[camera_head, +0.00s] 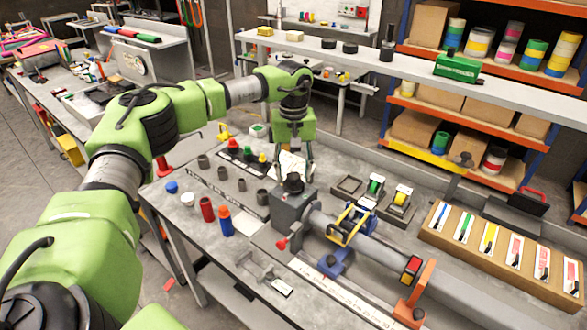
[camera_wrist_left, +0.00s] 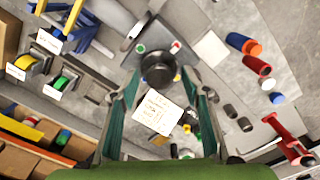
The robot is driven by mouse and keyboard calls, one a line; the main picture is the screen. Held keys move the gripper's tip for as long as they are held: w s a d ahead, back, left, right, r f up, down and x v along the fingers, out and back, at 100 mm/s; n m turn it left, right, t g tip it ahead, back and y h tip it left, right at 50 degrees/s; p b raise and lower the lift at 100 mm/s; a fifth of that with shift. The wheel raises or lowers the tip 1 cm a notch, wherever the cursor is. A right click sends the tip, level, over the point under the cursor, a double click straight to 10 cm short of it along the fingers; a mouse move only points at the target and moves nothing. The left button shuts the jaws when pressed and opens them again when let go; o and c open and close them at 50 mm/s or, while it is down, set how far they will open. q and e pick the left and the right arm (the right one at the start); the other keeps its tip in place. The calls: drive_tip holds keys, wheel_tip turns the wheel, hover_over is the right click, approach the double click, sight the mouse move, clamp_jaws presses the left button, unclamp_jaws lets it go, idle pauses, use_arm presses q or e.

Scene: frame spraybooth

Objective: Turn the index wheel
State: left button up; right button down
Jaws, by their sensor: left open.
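The index wheel appears to be the black round knob (camera_head: 293,183) on top of a grey block (camera_head: 294,207), at the left end of a long grey tube on the bench. It also shows in the left wrist view (camera_wrist_left: 157,68), just ahead of the fingertips and roughly centred between them. My left gripper (camera_head: 294,162) points down above the knob, with its fingers apart. In the left wrist view its two green fingers (camera_wrist_left: 160,84) stand open with nothing held. I cannot tell whether the fingertips touch the knob. My right gripper is not in view.
A red-knobbed lever (camera_head: 282,243) sticks out from the block's front. Red and blue bottles (camera_head: 226,221) and dark sockets (camera_head: 224,173) stand to the left. Tape dispensers (camera_head: 375,187) stand behind the tube. A cardboard tray (camera_head: 488,253) of coloured cards lies right.

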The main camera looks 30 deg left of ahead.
use_arm(q)
drive_tip(key=c, duration=1.1)
drive_tip(key=shift+n, duration=0.4)
drive_tip(key=n, duration=0.3)
drive_tip(key=shift+w+n, duration=0.1)
drive_tip(key=shift+n, duration=0.3)
drive_tip(key=n+b, duration=0.1)
drive_tip(key=n, duration=0.9)
drive_tip(key=shift+n, duration=2.5)
drive_tip(key=shift+r, duration=0.1)
